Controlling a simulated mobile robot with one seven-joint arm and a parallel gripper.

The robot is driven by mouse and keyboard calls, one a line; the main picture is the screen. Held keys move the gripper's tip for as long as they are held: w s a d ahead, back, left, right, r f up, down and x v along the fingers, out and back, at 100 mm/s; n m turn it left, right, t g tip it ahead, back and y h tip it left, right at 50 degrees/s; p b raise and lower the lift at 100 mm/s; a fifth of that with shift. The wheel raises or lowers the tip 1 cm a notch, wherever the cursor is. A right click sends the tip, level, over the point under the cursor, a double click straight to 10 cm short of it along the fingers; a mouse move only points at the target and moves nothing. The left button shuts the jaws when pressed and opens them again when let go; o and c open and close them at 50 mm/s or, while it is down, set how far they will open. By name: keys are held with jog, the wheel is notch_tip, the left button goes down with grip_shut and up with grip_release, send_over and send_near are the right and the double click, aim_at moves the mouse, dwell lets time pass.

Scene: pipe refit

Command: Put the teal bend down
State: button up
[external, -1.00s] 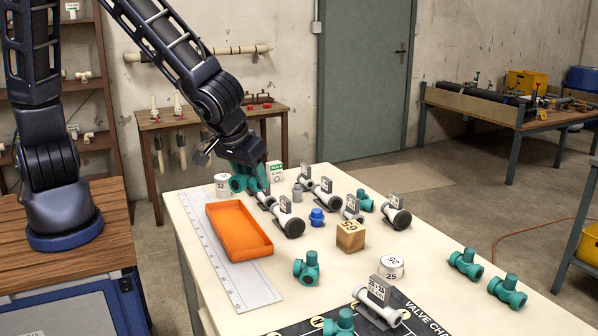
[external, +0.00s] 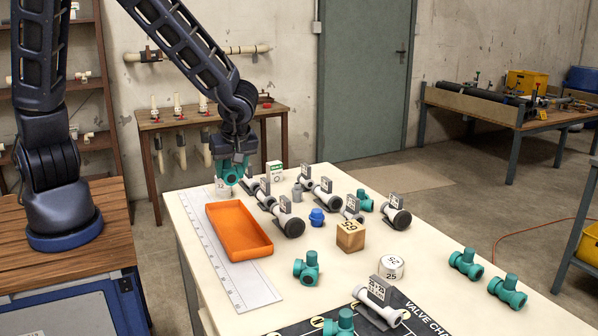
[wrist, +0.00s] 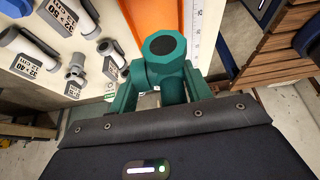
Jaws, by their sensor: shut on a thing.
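My gripper (external: 232,165) is shut on a teal bend (external: 231,175) above the far end of the white table, just beyond the orange tray (external: 212,232). In the wrist view the teal bend (wrist: 165,50) sits between the fingers, with its round dark opening facing the camera. In the external view the bend overlaps the white cylinder marked 12 (external: 221,188); whether they touch I cannot tell. The lower edge of the bend appears clear of the table.
A blue fitting (external: 317,217), a wooden block (external: 350,237) and a white cylinder marked 25 (external: 390,267) stand nearer. Other teal fittings (external: 307,268) are spread around. A ruler (external: 215,262) lies left of the tray.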

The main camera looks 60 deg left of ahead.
notch_tip(320, 180, down, 14)
jog(key=shift+r, duration=0.1)
dwell(0.5)
jog(key=shift+f, duration=0.5)
jog(key=o, duration=1)
